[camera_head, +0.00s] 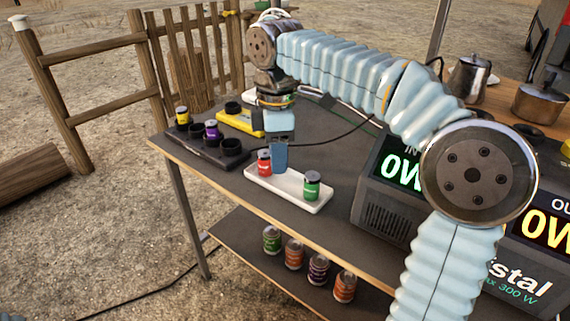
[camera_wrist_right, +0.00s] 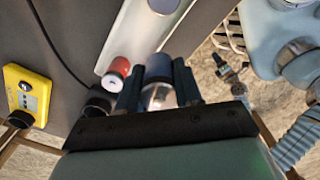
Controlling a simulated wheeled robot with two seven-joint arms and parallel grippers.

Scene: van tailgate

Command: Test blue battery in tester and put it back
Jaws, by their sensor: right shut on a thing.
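My right gripper (camera_head: 280,162) points down over the white tray (camera_head: 257,186), between a red battery (camera_head: 264,163) and a green battery (camera_head: 312,185) that stand upright on it. In the right wrist view it is shut on the blue battery (camera_wrist_right: 158,68), which sits between the dark fingers; the red battery (camera_wrist_right: 117,80) is just left of it. In the head view the gripper mostly hides the blue battery, and I cannot tell whether it touches the tray. The yellow tester (camera_head: 240,119) with a black cup lies behind the tray. My left gripper is out of view.
A black rack (camera_head: 205,151) at the left table edge has several cups, with a yellow battery (camera_head: 182,117) and a purple battery (camera_head: 212,130). A power station (camera_head: 383,206) stands to the right. Cans (camera_head: 294,254) stand on the lower shelf. A cable crosses the table behind the tray.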

